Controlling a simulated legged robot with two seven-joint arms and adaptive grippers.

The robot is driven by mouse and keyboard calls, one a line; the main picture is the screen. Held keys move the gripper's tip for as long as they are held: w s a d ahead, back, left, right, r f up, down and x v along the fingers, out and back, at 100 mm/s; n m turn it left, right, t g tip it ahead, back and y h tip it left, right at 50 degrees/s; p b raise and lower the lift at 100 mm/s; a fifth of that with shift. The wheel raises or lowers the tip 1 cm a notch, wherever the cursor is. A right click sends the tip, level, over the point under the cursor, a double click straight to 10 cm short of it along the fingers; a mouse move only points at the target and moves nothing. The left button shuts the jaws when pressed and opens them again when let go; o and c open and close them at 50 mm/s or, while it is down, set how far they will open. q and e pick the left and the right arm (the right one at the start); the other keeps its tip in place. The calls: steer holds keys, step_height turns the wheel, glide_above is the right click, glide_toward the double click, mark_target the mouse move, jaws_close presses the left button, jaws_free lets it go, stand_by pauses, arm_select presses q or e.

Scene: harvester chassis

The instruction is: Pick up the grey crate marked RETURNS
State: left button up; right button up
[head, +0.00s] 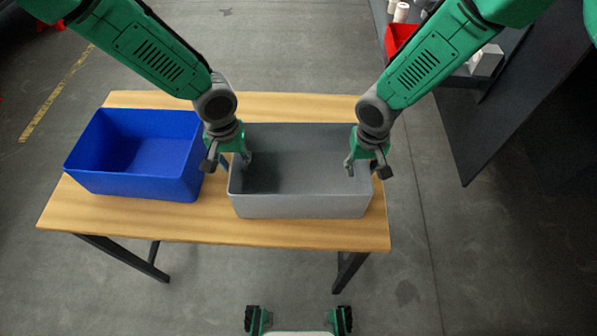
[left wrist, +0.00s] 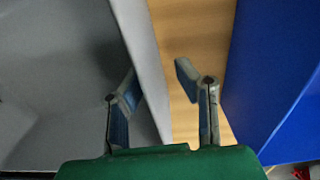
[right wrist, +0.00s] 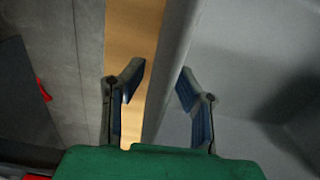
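The grey crate (head: 300,205) stands upright on the wooden table, right of centre, and looks empty. No RETURNS marking is visible. My left gripper (head: 229,165) is at its left wall. In the left wrist view the open fingers (left wrist: 155,88) straddle that wall (left wrist: 148,70), one inside the crate and one outside, with a gap to the outer finger. My right gripper (head: 367,168) is at the right wall.
A blue crate (head: 135,185) stands on the table (head: 215,228) left of the grey crate, with a narrow gap where my left gripper's outer finger sits. A red bin (head: 398,38) and shelf are at the upper right. Floor right of the table is clear.

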arm_select(q)
steer(key=shift+c, duration=0.4)
arm_select(e)
steer(key=shift+c, duration=0.4)
arm_select(q)
steer(key=shift+d, duration=0.15)
jaws_close()
arm_select(e)
steer(key=shift+d, duration=0.15)
jaws_close()
arm_select(q)
steer(key=shift+d, duration=0.2)
arm_select(e)
steer(key=shift+d, duration=0.2)
arm_select(q)
steer(key=shift+r, duration=0.15)
